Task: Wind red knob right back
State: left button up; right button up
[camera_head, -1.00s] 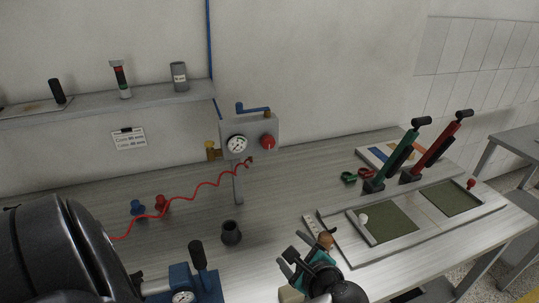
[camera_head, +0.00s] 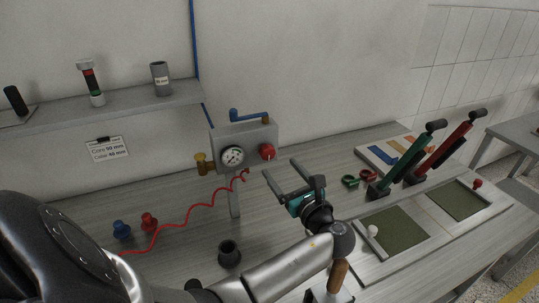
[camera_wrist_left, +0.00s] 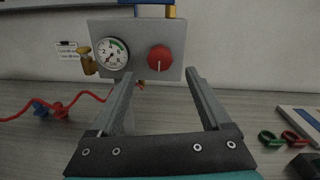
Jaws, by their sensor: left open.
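The red knob (camera_head: 267,152) is on the front of a grey box (camera_head: 252,139), right of a round gauge (camera_head: 232,156). In the left wrist view the knob (camera_wrist_left: 160,58) shows a white mark pointing down, beside the gauge (camera_wrist_left: 111,53). My left gripper (camera_head: 281,171) is open and empty, in front of and a little below the knob, apart from it. In the left wrist view the knob appears beyond and between the two fingers (camera_wrist_left: 156,85). My right gripper is not in view.
A brass fitting (camera_head: 203,163) sticks out left of the box, and a blue handle (camera_head: 249,115) sits on top. A red coiled hose (camera_head: 190,210) hangs from the box. A dark cup (camera_head: 229,253) stands on the table. Green and red levers (camera_head: 410,160) stand to the right.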

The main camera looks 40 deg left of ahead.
aim_at(270, 155)
pick_arm(q)
jog(key=x, duration=0.7)
jog(key=shift+w+a, duration=0.1)
jog(key=shift+a, duration=0.15)
jog(key=shift+c, duration=0.3)
grip_shut()
